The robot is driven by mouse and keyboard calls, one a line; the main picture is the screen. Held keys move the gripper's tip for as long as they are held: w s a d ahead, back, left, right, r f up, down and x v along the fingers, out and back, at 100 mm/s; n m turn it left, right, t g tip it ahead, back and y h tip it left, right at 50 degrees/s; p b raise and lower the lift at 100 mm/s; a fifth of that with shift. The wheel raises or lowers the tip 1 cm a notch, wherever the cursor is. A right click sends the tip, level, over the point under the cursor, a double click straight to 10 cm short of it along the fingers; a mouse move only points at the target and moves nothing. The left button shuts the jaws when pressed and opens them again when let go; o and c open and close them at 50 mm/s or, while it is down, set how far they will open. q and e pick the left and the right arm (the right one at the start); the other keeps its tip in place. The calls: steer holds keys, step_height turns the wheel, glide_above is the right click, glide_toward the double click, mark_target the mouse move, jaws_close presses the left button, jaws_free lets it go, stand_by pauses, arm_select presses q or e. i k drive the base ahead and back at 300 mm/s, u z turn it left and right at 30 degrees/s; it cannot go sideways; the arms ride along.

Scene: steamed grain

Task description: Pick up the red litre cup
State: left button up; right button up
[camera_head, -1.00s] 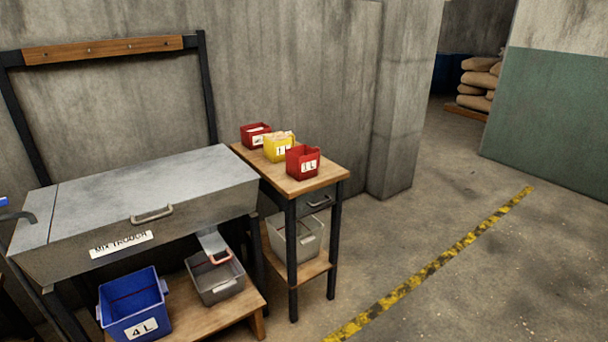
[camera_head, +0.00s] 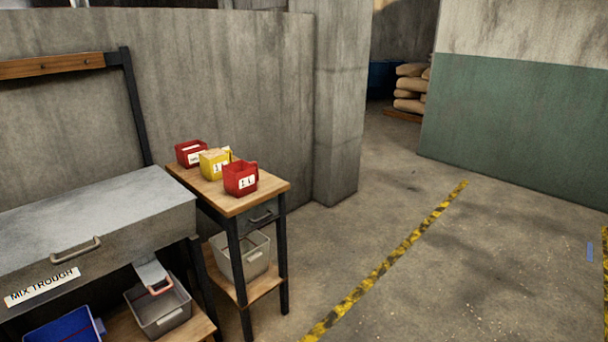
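A red cup (camera_head: 240,179) with a white "1 L" label stands upright near the front right edge of a small wooden-topped side table (camera_head: 264,194). A yellow cup (camera_head: 213,165) with a white label stands just behind it to the left. A second red container (camera_head: 190,153) with a white label stands at the back left of the same table top; its label is too small to read. Neither of my grippers shows in the head view.
The closed metal mix trough (camera_head: 95,215) stands left of the table. A grey bin (camera_head: 244,256) sits on the table's lower shelf. A grey bin (camera_head: 160,308) and a blue bin (camera_head: 62,327) are below the trough. A concrete wall (camera_head: 240,90) stands behind. The floor to the right is open.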

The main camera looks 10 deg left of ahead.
mark_target(241, 177)
steer(key=z, duration=0.6)
steer(key=i, duration=1)
steer(key=z, duration=0.3)
steer(key=i, duration=1.1)
steer(key=u, duration=0.8)
steer(key=i, duration=0.8)
steer(key=u, duration=0.85)
